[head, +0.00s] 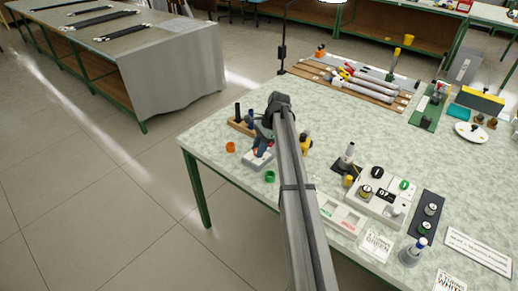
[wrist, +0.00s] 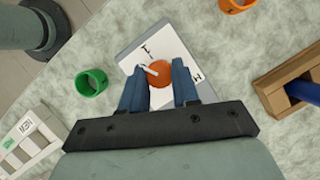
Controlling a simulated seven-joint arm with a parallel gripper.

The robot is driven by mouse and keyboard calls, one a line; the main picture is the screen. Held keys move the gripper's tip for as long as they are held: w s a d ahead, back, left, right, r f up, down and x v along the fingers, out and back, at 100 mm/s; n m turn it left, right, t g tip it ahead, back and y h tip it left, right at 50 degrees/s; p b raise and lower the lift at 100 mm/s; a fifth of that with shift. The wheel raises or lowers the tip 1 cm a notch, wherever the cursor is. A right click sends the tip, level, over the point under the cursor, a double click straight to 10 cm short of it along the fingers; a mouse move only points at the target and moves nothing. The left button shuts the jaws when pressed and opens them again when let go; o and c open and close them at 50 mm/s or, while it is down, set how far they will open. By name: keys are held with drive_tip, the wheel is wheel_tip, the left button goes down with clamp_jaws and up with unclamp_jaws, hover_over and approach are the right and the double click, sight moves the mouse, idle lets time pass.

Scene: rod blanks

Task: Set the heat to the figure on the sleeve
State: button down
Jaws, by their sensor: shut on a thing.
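The heat control is a round orange knob (wrist: 160,73) with a white pointer on a white plate (wrist: 171,42). In the wrist view the pointer lies on the knob's left side, towards the upper left. Dark marks show on the plate above and right of the knob; I cannot read them surely. My gripper (wrist: 160,68) has its blue fingers on both sides of the knob and is shut on it. In the head view my gripper (head: 263,147) is low over the white plate (head: 257,163), and the arm hides part of it. I cannot make out a figure on any sleeve.
A green ring (head: 270,176) and an orange ring (head: 230,147) lie near the plate. A wooden block (head: 241,127) with dark and blue pegs stands behind it. To the right are a white panel (head: 372,209) with dials and a rack (head: 370,93) of grey rods.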

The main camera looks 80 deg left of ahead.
drive_tip(key=n, duration=0.2)
drive_tip(key=n+h, duration=0.1)
drive_tip(key=n+t, duration=0.1)
drive_tip(key=n, duration=0.1)
drive_tip(key=shift+s+a+n+h, duration=0.1)
drive_tip(key=shift+a+n+h, duration=0.2)
drive_tip(key=shift+h, duration=0.1)
drive_tip(key=n+t, duration=0.1)
drive_tip(key=n, duration=0.1)
drive_tip(key=n+h, duration=0.1)
drive_tip(key=n, duration=0.1)
drive_tip(key=shift+s+d+n+t, duration=0.1)
drive_tip(key=shift+n+t, duration=0.3)
drive_tip(key=shift+n, duration=0.3)
drive_tip(key=c, duration=0.8)
unclamp_jaws()
drive_tip(key=shift+r, duration=0.1)
drive_tip(key=shift+a+r, duration=0.3)
drive_tip(key=shift+r, duration=0.25)
drive_tip(key=w+a, duration=0.1)
drive_tip(key=a, duration=0.2)
drive_tip(key=w+a, duration=0.1)
drive_tip(key=a, duration=0.3)
drive_tip(key=w+a, duration=0.1)
drive_tip(key=a, duration=0.3)
drive_tip(key=shift+w+a+f, duration=0.1)
drive_tip(key=shift+w+a, duration=0.05)
drive_tip(key=shift+w, duration=0.15)
